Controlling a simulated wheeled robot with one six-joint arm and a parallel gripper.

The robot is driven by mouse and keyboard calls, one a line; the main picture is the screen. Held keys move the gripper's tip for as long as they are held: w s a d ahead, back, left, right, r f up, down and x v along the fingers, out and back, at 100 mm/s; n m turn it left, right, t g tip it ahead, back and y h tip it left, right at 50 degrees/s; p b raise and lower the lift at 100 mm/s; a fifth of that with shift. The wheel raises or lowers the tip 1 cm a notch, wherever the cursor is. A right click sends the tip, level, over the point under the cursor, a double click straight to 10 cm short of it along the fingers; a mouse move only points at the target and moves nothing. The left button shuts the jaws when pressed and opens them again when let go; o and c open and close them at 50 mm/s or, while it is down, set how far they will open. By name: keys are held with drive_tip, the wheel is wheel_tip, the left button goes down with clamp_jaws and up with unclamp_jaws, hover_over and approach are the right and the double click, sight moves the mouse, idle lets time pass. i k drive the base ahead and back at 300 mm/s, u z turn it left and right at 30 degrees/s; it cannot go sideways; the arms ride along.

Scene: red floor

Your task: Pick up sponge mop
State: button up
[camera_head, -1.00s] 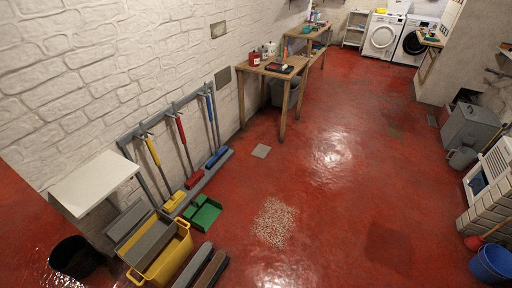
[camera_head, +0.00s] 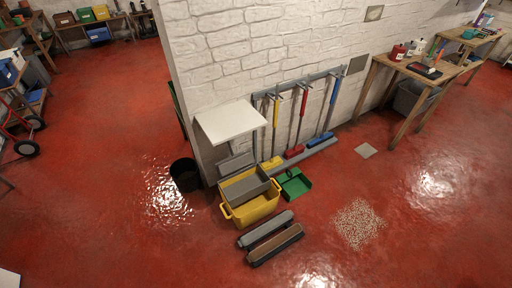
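Three long-handled tools hang upright on a grey wall rack (camera_head: 318,77). One has a yellow grip (camera_head: 276,112) and a yellow head (camera_head: 272,162). One has a red grip (camera_head: 304,102) and a red head (camera_head: 294,152). One has a blue grip (camera_head: 334,91) and a wide blue head (camera_head: 320,139). Their heads are low, by a grey strip along the wall. I cannot tell for sure which one is the sponge mop. My gripper is not in view.
A yellow bucket (camera_head: 251,211), a green dustpan (camera_head: 296,184), and grey (camera_head: 265,229) and brown (camera_head: 275,245) long blocks lie before the rack. A white shelf (camera_head: 231,122) juts out beside it. A black bin (camera_head: 186,174) stands left. Red floor is open at right.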

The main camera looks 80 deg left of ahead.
sight(274, 162)
drive_tip(key=u, duration=3.7)
drive_tip(key=k, duration=1.15)
drive_tip(key=z, duration=0.85)
drive_tip(key=i, duration=1)
drive_tip(key=z, duration=0.15)
drive_tip(key=k, duration=0.9)
drive_tip(key=u, duration=1.1)
drive_tip(key=i, duration=0.85)
drive_tip(key=z, duration=0.25)
